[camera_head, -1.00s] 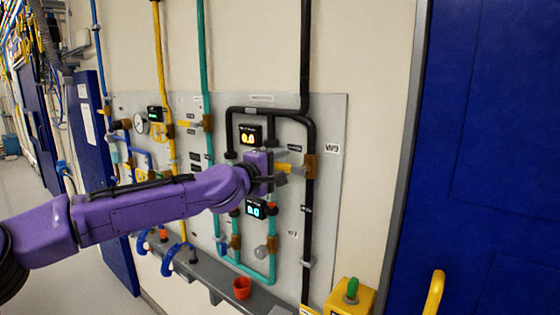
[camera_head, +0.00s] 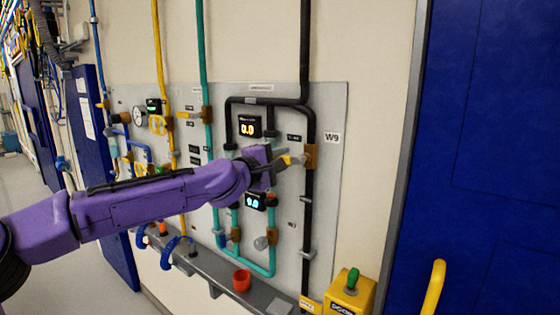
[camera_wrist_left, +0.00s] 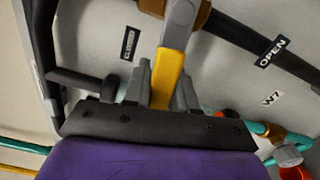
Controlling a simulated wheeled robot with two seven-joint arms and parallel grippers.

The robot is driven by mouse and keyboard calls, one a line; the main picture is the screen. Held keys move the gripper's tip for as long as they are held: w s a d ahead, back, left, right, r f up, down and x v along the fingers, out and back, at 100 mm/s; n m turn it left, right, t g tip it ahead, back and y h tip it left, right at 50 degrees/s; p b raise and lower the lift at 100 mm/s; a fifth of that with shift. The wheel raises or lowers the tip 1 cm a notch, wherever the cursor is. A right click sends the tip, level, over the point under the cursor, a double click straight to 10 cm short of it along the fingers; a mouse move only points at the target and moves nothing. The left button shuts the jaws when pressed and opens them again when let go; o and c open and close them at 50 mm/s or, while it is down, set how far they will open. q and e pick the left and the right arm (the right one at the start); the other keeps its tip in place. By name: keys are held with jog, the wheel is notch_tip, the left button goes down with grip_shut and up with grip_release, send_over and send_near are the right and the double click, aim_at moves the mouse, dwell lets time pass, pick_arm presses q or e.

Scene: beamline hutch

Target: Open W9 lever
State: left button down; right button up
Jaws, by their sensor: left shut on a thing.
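The W9 lever has a grey shank and a yellow handle (camera_wrist_left: 168,80). In the head view it sticks out left from the brass valve body (camera_head: 311,156) on the black pipe, roughly across the pipe. My left gripper (camera_head: 278,165) is shut on the yellow handle; in the wrist view its grey fingers (camera_wrist_left: 164,85) lie on both sides of it. The W9 label (camera_head: 332,138) is right of the valve. In the wrist view the CLOSED label (camera_wrist_left: 129,42) is left of the lever and the OPEN label (camera_wrist_left: 271,52) is right. My right gripper is not in view.
Two displays sit close to my gripper, the upper one (camera_head: 249,127) amber and the lower one (camera_head: 255,202) blue. Teal pipes (camera_head: 271,250) run below. A grey ledge (camera_head: 215,268) holds a red cup (camera_head: 242,280). A yellow box (camera_head: 350,296) with a green knob stands lower right.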

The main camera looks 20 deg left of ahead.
pick_arm(q)
jog(key=d+f+n+b, duration=0.1)
jog(key=f+n+b, duration=0.1)
jog(key=n+b, duration=0.1)
jog(key=s+d+f+n+b, duration=0.1)
jog(key=n+b, duration=0.2)
jog(key=n, duration=0.1)
jog(key=d+f+n+b, duration=0.1)
jog(key=f+n+b, duration=0.1)
jog(key=n+b, duration=0.2)
jog(key=shift+s+d+f, duration=0.15)
jog(key=shift+d+f, duration=0.15)
jog(key=n+b, duration=0.1)
jog(key=d+n+b, duration=0.1)
jog(key=n+b, duration=0.1)
jog(key=shift+s+d+f, duration=0.2)
jog(key=shift+s+d, duration=0.1)
jog(key=shift+s+d+r+n+b, duration=0.15)
jog(key=shift+d+n+b, duration=0.35)
jog(key=shift+n+b, duration=0.45)
jog(key=c, duration=1)
grip_release()
jog(key=shift+d, duration=0.1)
jog(key=shift+s, duration=0.1)
